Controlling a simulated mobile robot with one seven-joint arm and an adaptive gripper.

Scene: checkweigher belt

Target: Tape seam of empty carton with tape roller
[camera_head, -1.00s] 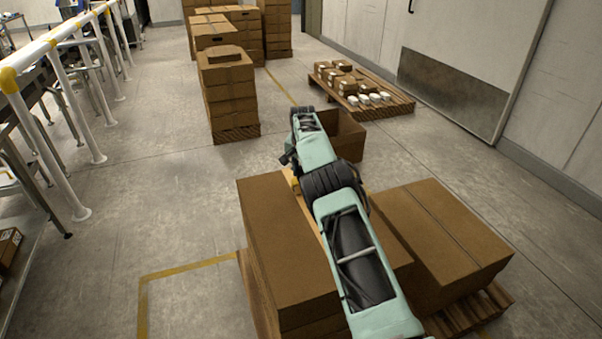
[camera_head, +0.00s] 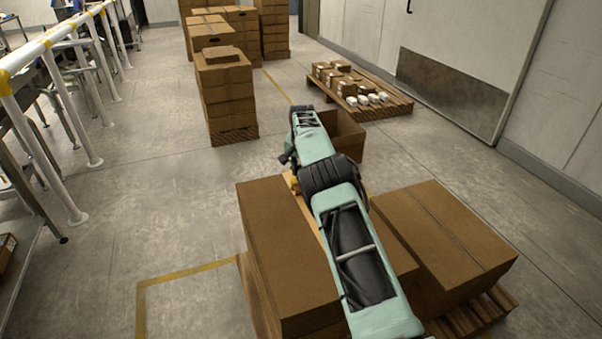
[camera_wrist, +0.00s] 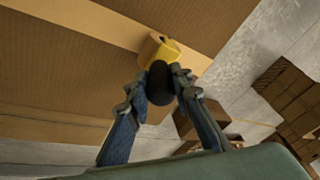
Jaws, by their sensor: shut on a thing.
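My gripper (camera_wrist: 160,86) is shut on the tape roller (camera_wrist: 155,49), which has a yellow body and a dark, rounded grip. In the wrist view the roller is at the edge of a brown carton (camera_wrist: 50,70), at the end of a lighter tan strip running across its face. I cannot tell whether the roller touches the carton. In the head view the large closed carton (camera_head: 275,235) sits at front centre, partly hidden by my arm. A bit of yellow shows beside my arm there; my fingers are hidden.
Another closed carton (camera_head: 430,228) stands close to the right on a wooden pallet (camera_head: 490,305). An open box (camera_head: 348,132) is beyond my arm. A low pallet with small boxes (camera_head: 385,112) and stacked cartons (camera_head: 228,95) stand farther back.

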